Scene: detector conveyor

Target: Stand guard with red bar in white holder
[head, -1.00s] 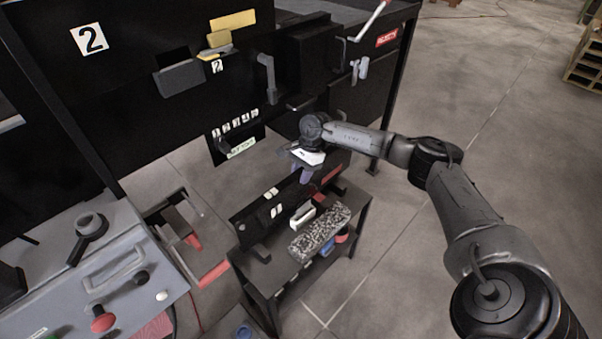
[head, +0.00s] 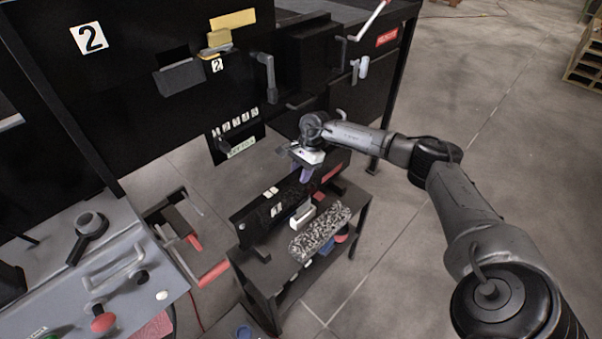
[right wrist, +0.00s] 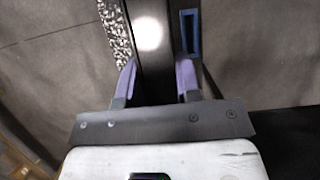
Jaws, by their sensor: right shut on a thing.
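The guard is a long black panel (head: 262,222) with small white labels, standing on edge along the small dark table. A red bar (head: 331,173) shows near its far right end. A small white holder (head: 301,217) sits on the table just in front of the panel. My right gripper (head: 305,174) is over the panel's upper edge, pointing down. In the right wrist view its two purple fingers (right wrist: 156,80) close on either side of the black panel (right wrist: 152,30). Whether the panel rests on the table or is slightly raised, I cannot tell. My left gripper is out of view.
A speckled grey block (head: 320,231) lies at the table's front, with blue and red items below it. A large black machine (head: 130,85) stands behind. A grey control console (head: 125,262) is at lower left. The floor (head: 400,270) right of the table is clear.

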